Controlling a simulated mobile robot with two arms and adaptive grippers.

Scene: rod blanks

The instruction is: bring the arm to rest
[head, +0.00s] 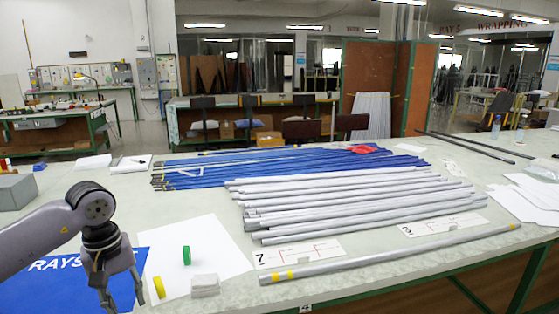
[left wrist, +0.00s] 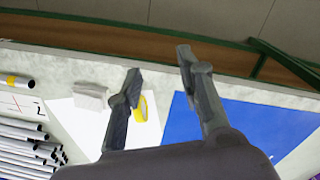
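My left arm comes in from the left in the head view, its gripper (head: 122,297) pointing down above the blue sheet (head: 60,282) at the table's front left. The left wrist view shows the two fingers of this gripper (left wrist: 158,64) spread apart with nothing between them. The lower fingertips are close to the frame's bottom edge in the head view. A yellow tape ring (head: 159,287) stands just right of the gripper on white paper (head: 215,262); in the left wrist view the ring (left wrist: 143,107) is partly behind one finger. My right gripper is in neither view.
A green tape ring (head: 187,255) and a small white block (head: 205,285) are nearby. A grey rod with yellow bands (head: 390,255) lies along the front edge. Grey rods (head: 350,205) and blue-wrapped rods (head: 280,165) fill the middle. A grey box (head: 16,191) sits at left.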

